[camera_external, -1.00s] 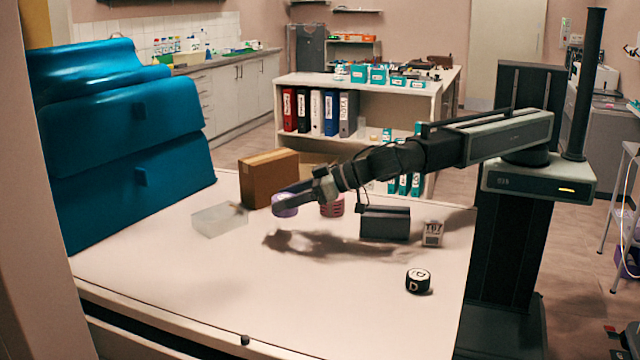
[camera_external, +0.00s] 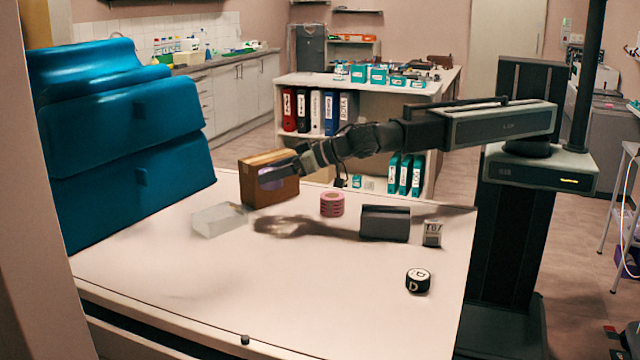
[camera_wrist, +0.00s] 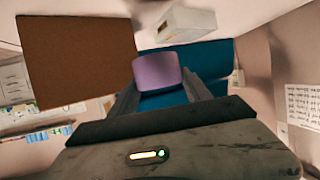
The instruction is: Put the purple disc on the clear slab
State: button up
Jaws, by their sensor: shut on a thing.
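The purple disc (camera_wrist: 158,72) is between the fingers of my gripper (camera_wrist: 160,95) in the wrist view. In the outside view my gripper (camera_external: 275,178) is shut on the disc (camera_external: 271,180), in front of the cardboard box and above the table. The clear slab (camera_external: 220,220) lies on the table to the left of the gripper and lower. In the wrist view a pale block that looks like the slab (camera_wrist: 184,28) shows beyond the disc. The gripper fingers partly hide the disc in the outside view.
A cardboard box (camera_external: 262,162) stands right behind my gripper. A pink disc stack (camera_external: 332,204), a dark grey block (camera_external: 385,223), a small printed box (camera_external: 432,234) and a black round piece (camera_external: 418,281) stand to the right. The table's front left (camera_external: 200,275) is clear.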

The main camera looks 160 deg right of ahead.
jog(key=b, duration=0.1)
send_over(221, 212)
jog(key=shift+s+a+f, duration=0.1)
jog(key=shift+a+f, duration=0.1)
jog(key=shift+f, duration=0.45)
jog(key=f+b, duration=0.4)
jog(key=shift+d, duration=0.2)
jog(key=shift+r, duration=0.25)
jog(key=shift+f, duration=0.15)
jog(key=o, duration=1.5)
jog(key=shift+c, duration=0.2)
